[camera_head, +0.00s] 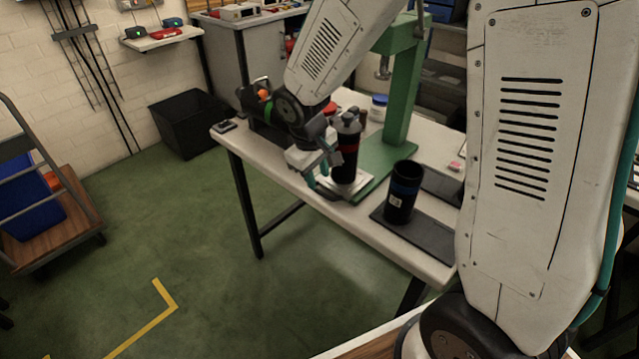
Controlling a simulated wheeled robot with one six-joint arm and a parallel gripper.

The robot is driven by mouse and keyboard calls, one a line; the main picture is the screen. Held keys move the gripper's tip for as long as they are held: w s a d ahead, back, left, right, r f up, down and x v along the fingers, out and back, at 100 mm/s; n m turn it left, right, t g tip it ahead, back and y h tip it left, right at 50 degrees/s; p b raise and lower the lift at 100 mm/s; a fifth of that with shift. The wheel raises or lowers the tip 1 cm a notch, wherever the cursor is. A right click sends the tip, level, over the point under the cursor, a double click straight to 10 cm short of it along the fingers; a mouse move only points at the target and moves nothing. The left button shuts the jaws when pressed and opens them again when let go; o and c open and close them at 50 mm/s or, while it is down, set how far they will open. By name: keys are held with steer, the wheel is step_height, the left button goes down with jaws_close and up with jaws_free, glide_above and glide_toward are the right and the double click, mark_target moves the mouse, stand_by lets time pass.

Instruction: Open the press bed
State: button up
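A green press (402,95) stands on the white worktable, its post rising from a green base plate (385,158). A pale metal plate (352,189), seemingly the press bed, lies at the front left of the base. My gripper (325,178) is low at the left side of the cylinder and plate, close to both. I cannot tell whether it touches either. Its fingertips are small and overlap the plate, so its opening is unclear.
A dark tool carrier (262,118) and a small black device (224,126) are at the table's left. A black bin (186,122) stands on the floor. Open green floor lies in front.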

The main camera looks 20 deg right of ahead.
steer(key=r, duration=0.3)
steer(key=shift+s+a, duration=0.1)
steer(key=shift+a, duration=0.2)
steer(key=s+d+r+m, duration=0.1)
steer(key=s+r, duration=0.4)
steer(key=s, duration=0.3)
steer(key=s+d+r+m+y, duration=0.1)
steer(key=s+d+r+m, duration=0.1)
steer(key=s+r, duration=0.3)
steer(key=s+d+r+m+y, duration=0.1)
steer(key=s+r, duration=0.4)
steer(key=s, duration=0.7)
steer(key=shift+d+m, duration=0.2)
steer(key=shift+m, duration=0.3)
